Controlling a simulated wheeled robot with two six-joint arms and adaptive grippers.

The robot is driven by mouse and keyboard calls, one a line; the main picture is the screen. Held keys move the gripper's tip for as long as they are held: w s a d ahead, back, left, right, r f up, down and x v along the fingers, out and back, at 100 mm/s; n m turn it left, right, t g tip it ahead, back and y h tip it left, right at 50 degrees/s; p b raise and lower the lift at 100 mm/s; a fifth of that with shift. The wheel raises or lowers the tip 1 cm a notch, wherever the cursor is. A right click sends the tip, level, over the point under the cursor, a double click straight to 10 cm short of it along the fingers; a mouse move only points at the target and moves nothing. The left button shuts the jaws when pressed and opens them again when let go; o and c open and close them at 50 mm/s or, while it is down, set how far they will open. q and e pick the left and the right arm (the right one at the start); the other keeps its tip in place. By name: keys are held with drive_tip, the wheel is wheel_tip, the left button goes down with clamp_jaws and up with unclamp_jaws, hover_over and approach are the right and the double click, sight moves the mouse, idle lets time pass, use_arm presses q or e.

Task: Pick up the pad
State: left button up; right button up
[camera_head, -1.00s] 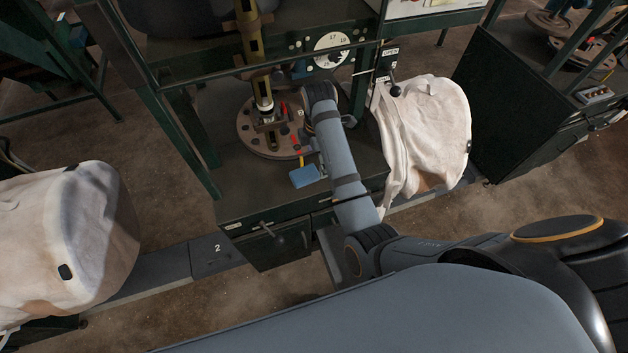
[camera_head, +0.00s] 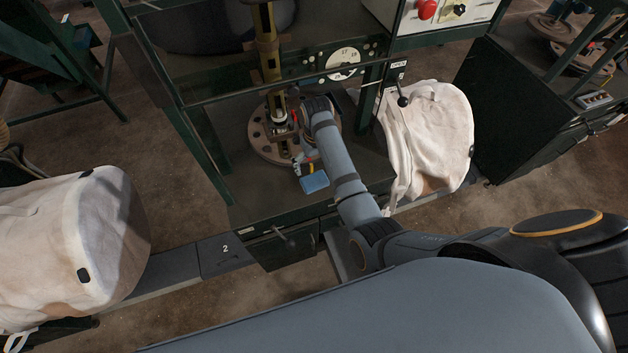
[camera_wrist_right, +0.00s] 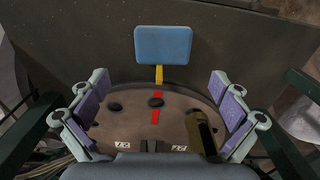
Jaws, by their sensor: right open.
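The pad is a blue rectangular block (camera_head: 314,182) with a yellow and red handle. It lies by the front rim of the round brown base plate (camera_head: 262,146), its handle running back over the plate. In the right wrist view the blue pad (camera_wrist_right: 163,44) is at the top centre, with the yellow neck and red strip below it. My right gripper (camera_head: 305,152) is over the plate near the handle, partly hidden by my wrist. In the wrist view its purple-padded fingers (camera_wrist_right: 158,82) are wide apart, with the handle between them in the picture and nothing gripped. My left gripper is out of view.
A brass-coloured post (camera_head: 269,60) rises from the plate close to my right gripper. Green frame bars surround the workbench. White bags hang at the right (camera_head: 437,135) and left (camera_head: 75,240). A lever with a black knob (camera_head: 402,101) stands beside the right bag.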

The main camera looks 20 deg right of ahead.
sight(315, 181)
wheel_tip(315, 181, down, 3)
drive_tip(key=shift+f, duration=0.1)
drive_tip(key=shift+s+a+f+p, duration=0.1)
drive_tip(key=shift+s+f+p, duration=0.05)
drive_tip(key=shift+f+p, duration=0.2)
drive_tip(key=f, duration=0.4)
drive_tip(key=shift+s+a+f, duration=0.1)
drive_tip(key=shift+s+f, duration=0.1)
drive_tip(key=shift+f, duration=0.05)
drive_tip(key=c, duration=0.9)
